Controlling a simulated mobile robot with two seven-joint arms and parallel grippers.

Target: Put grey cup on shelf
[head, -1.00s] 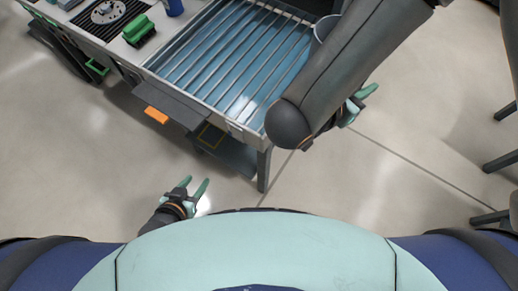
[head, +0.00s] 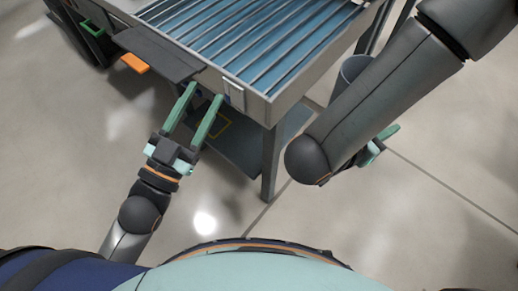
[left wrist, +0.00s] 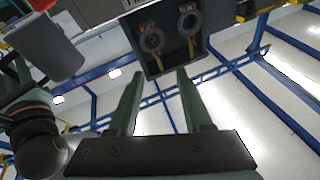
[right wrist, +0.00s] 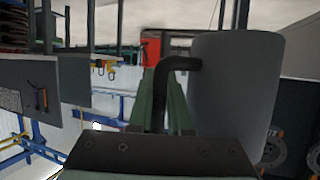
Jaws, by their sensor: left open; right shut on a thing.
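The grey cup (right wrist: 236,85) is large in the right wrist view, with its dark handle (right wrist: 180,64) between the fingers of my right gripper (right wrist: 166,80). That gripper is shut on the handle. In the head view the cup (head: 355,68) is partly hidden behind my right arm, beside the conveyor's right corner, and the right gripper (head: 382,142) shows only in part. The cup also shows at the upper left of the left wrist view (left wrist: 46,46). My left gripper (head: 204,95) is open and empty by the conveyor's front edge. I cannot tell which surface is the shelf.
The roller conveyor (head: 262,97) fills the top middle of the head view. A dark flap (head: 155,53) with an orange tab (head: 134,63) juts from its front. A dark low panel (head: 240,155) lies beneath it. The floor at the right is clear.

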